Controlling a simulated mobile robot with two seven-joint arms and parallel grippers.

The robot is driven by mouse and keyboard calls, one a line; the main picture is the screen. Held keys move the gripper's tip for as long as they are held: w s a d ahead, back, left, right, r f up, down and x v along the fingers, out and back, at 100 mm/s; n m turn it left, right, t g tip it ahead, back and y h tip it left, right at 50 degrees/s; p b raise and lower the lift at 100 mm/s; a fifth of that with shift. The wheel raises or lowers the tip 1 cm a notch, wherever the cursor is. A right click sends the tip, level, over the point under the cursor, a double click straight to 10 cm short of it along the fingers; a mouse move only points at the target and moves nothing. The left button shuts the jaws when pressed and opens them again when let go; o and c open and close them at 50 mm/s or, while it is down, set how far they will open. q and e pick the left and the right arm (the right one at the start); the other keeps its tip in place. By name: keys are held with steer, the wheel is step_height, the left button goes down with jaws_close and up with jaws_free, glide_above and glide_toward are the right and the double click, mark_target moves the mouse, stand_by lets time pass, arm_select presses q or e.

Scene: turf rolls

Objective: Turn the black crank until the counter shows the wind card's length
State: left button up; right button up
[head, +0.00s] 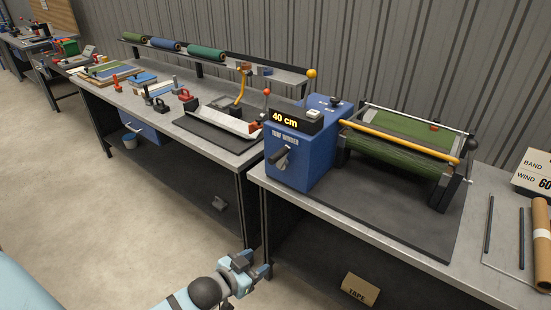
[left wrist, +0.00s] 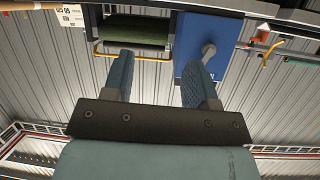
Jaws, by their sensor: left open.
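The blue turf winder (head: 305,150) stands on the near bench with its black crank (head: 281,158) on the front face. The crank also shows in the left wrist view (left wrist: 208,50), which is upside down. The counter (head: 292,117) on top reads 40 cm. The wind card (head: 536,172) at the right edge shows BAND and WIND lines; WIND starts with 60, and the rest is cut off. My left gripper (head: 258,264) is open and empty, in front of the bench and below the crank, apart from it. Its fingers also show in the left wrist view (left wrist: 158,65). My right gripper is not in view.
Green turf (head: 400,150) lies on the winder's roller frame behind a yellow bar (head: 400,141). A brown tube (head: 541,240) and dark rods lie at the right. A cardboard box marked TAPE (head: 360,289) sits under the bench. Open floor (head: 110,215) lies at the left.

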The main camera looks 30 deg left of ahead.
arm_select(q)
steer(key=w+a+r+t+b, duration=0.3)
steer(key=w+a+r, duration=0.4)
steer(key=w+a, duration=0.2)
steer(key=t, duration=0.1)
glide_toward(273, 160)
steer(key=shift+y, duration=0.5)
steer(key=w, duration=0.6)
steer(key=w+f, duration=0.1)
steer(key=w, duration=0.2)
steer(key=shift+w+d+p, duration=0.1)
steer(key=shift+w+p, duration=0.2)
steer(key=shift+p, duration=0.1)
steer(key=shift+w+d, duration=0.1)
steer(key=shift+w, duration=0.6)
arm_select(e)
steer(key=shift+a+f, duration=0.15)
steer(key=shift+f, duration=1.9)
arm_select(q)
steer(key=shift+c, duration=0.3)
jaws_close()
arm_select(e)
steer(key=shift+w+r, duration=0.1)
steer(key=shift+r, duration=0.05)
